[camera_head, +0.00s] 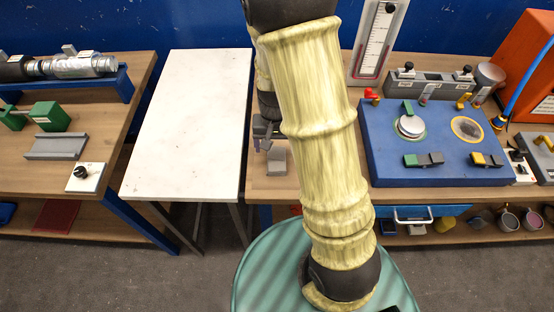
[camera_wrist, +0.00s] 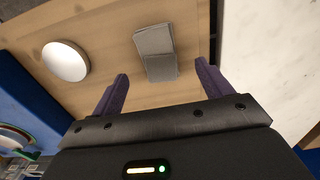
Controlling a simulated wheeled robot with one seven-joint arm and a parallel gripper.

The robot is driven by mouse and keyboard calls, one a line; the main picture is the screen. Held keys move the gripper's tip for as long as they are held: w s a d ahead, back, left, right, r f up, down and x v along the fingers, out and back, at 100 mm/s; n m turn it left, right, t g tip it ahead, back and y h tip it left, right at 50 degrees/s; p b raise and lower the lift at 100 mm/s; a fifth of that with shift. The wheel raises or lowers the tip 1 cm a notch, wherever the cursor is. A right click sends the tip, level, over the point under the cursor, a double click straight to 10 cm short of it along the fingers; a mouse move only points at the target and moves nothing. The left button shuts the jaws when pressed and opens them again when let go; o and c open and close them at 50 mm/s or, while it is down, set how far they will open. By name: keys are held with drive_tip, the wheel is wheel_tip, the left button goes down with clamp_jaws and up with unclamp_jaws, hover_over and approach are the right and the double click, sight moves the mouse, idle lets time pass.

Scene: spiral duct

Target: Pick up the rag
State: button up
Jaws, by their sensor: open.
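The rag (camera_wrist: 155,52) looks like a small grey folded cloth lying flat on the wooden bench. In the head view the rag (camera_head: 277,161) lies near the bench's left end, just left of my arm. My gripper (camera_wrist: 163,75) is open and empty, with its two dark purple fingers spread wide. In the wrist view the rag appears between and beyond the fingertips, with no finger seen touching it. In the head view my gripper (camera_head: 264,138) is partly hidden behind my arm, close to the rag.
A white round object (camera_wrist: 65,61) sits on the bench left of the rag in the wrist view. A blue panel (camera_head: 385,155) with knobs and switches stands right of my arm. A bare white table (camera_head: 190,125) stands to the left. A gauge board (camera_head: 379,40) stands behind.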

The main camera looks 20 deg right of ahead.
sight(276, 158)
drive_tip(key=shift+f, duration=0.9)
drive_tip(key=shift+w+d+f+p, duration=0.15)
drive_tip(key=shift+f+p, duration=0.25)
drive_tip(key=shift+f, duration=2.2)
drive_tip(key=shift+c, duration=0.2)
drive_tip(key=c, duration=1)
